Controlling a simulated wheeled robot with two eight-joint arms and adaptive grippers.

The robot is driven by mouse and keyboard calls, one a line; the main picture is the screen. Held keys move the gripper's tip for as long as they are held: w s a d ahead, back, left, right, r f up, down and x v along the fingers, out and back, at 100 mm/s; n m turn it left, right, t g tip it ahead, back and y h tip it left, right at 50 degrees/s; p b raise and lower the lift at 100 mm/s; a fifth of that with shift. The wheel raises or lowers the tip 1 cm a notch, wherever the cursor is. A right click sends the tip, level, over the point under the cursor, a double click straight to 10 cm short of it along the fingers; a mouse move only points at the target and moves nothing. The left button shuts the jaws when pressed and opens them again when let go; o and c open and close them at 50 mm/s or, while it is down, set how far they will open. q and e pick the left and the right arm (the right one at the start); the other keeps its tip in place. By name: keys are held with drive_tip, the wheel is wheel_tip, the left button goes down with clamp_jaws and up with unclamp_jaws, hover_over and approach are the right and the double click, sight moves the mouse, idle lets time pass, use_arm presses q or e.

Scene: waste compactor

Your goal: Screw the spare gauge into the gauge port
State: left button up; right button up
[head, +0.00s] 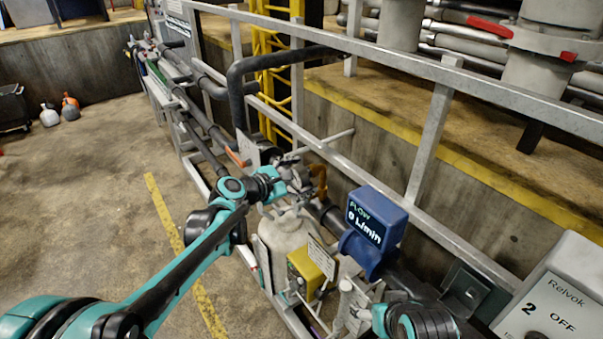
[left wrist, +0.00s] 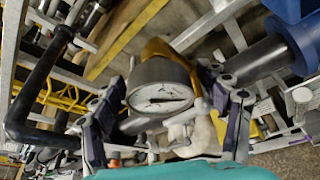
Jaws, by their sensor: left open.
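A round gauge (left wrist: 160,92) with a white dial and grey rim sits between the fingers of my left gripper (left wrist: 161,80) in the left wrist view. The fingers stand apart on either side of it, open; I cannot tell whether they touch it. In the head view my left gripper (head: 291,179) is over the pipework, above a cream tank (head: 283,232). The gauge is not clear there. The gauge port and the gauge's stem are hidden, so I cannot tell whether the gauge is seated.
A blue flow meter (head: 375,217) reading 0 L/min stands on the pipe to the right. A grey railing (head: 430,140) runs behind the pipes. A grey control box (head: 555,300) is at lower right. Open floor (head: 110,200) lies left.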

use_arm(q)
drive_tip(key=shift+n+g+h, duration=0.3)
drive_tip(key=shift+n+g, duration=0.4)
drive_tip(key=shift+n, duration=0.4)
drive_tip(key=n+g+h, duration=0.1)
drive_tip(key=n, duration=0.1)
drive_tip(key=shift+n+g, duration=0.3)
drive_tip(key=shift+w+f+n+g, duration=0.1)
drive_tip(key=shift+n+g, duration=0.2)
drive_tip(key=shift+n, duration=0.2)
drive_tip(key=shift+n+g+h, duration=0.6)
drive_tip(key=shift+n+h, duration=0.1)
drive_tip(key=shift+n, duration=0.3)
drive_tip(key=shift+n+h+b, duration=0.3)
drive_tip(key=shift+n+h, duration=0.1)
drive_tip(key=shift+n, duration=0.3)
drive_tip(key=c, duration=1.2)
drive_tip(key=shift+s+r+m+y+p, duration=0.25)
drive_tip(key=shift+m+y+p, duration=0.25)
drive_tip(key=shift+m, duration=0.4)
drive_tip(key=shift+c, duration=0.5)
drive_tip(key=shift+w+f+m+t+y, duration=0.15)
drive_tip(key=shift+m+t+y, duration=0.25)
drive_tip(key=shift+m+t, duration=0.4)
